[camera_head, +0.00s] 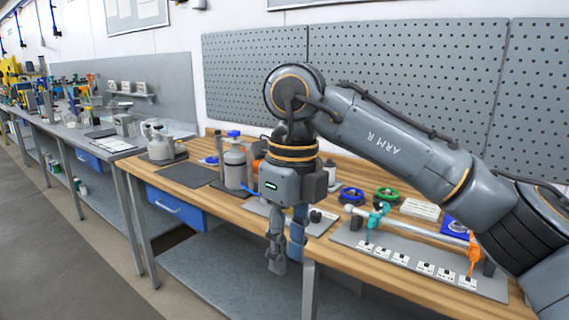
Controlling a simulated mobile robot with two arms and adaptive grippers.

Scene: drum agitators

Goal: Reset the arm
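My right arm, marked "ARM R" (385,145), comes in from the right and bends down at its wrist. My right gripper (287,262) points downward in front of the front edge of the wooden workbench (225,212). Its two fingers look apart, with nothing seen between them. The gripper hides part of the bench edge and a small board behind it. My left arm and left gripper are not in view.
A grey bottle (235,168), a kettle-like jug (158,145), blue and green rings (387,194) and a grey strip with labelled squares (425,268) are on the bench. A blue drawer (177,207) and lower shelf (225,270) sit below. The floor at left is clear.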

